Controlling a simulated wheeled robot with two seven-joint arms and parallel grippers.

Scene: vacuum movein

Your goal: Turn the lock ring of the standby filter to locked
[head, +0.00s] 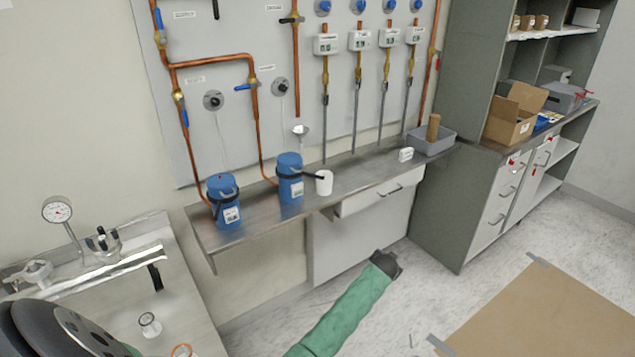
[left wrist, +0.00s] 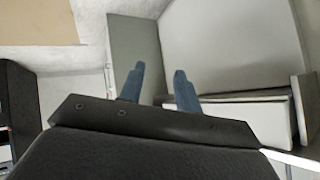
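Two blue filter canisters stand upright on the metal bench, a left one (head: 226,192) and a right one (head: 289,167). Each has a black ring around its upper part. The right one's black handle (head: 313,176) sticks out to the right, towards a white cup (head: 324,183). Their labels are too small to read, so I cannot tell which is standby. My left gripper (head: 388,264), on the green-sleeved arm, is below the bench and right of both filters, touching neither. Its blue fingers (left wrist: 159,82) are apart and empty in the left wrist view. My right gripper is out of view.
Copper pipes and valves (head: 250,86) cover the wall panel behind the bench. A drawer (head: 382,195) under the bench and the cabinet side (head: 448,205) are near my left gripper. A grey bin (head: 432,142) stands at the bench's right end. Floor is free in front.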

